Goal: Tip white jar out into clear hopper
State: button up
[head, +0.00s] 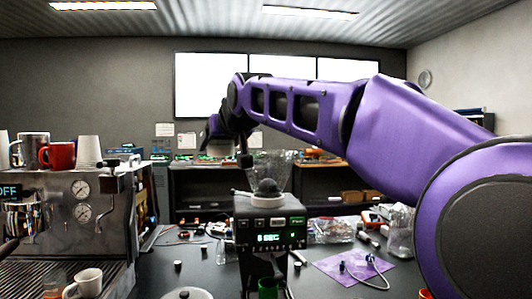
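The clear hopper (270,165) stands on top of a black grinder (270,228) with a green lit display, in the middle of the head view. A dark rounded shape and a pale ring show at its base. My purple arm reaches in from the right, and its dark end with my gripper (246,160) is at the hopper's upper left. The fingers are small and dark, so I cannot tell if they are open or shut. I cannot make out a white jar in or near the gripper.
A steel espresso machine (60,215) with cups on top fills the left. A white round object (188,293) is cut off at the bottom edge. A purple mat (352,266) with small parts lies right of the grinder. Loose parts clutter the dark bench behind.

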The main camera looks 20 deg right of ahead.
jog(key=shift+r, duration=0.1)
dwell(0.3)
jog(key=shift+d+r+m+y, duration=0.25)
jog(key=shift+r+m+y, duration=0.05)
jog(key=shift+r, duration=0.2)
jog(key=shift+d+r+m+y, duration=0.2)
jog(key=shift+r+m+y, duration=0.1)
jog(key=shift+r, duration=0.15)
jog(key=d+r+m+y+p, duration=0.1)
jog(key=p, duration=0.2)
jog(key=d+m+g+y+p, duration=0.1)
jog(key=m+p, duration=0.1)
jog(key=p, duration=0.1)
jog(key=w+d+r+m+y+p, duration=0.1)
jog(key=p, duration=0.2)
jog(key=shift+d+r+m+y+p, duration=0.15)
jog(key=shift+r+m+y+p, duration=0.15)
jog(key=shift+y+p, duration=0.1)
jog(key=shift+f+m+y, duration=0.65)
jog(key=shift+m+y, duration=0.15)
jog(key=shift+m, duration=0.3)
dwell(0.6)
jog(key=shift+r+m+y+p, duration=0.5)
jog(key=shift+m+p, duration=0.1)
jog(key=shift+p, duration=0.2)
dwell(0.4)
jog(key=shift+w+d+r+m+y, duration=0.15)
jog(key=shift+d+r+m+y, duration=0.15)
jog(key=shift+d+m, duration=0.4)
dwell(0.3)
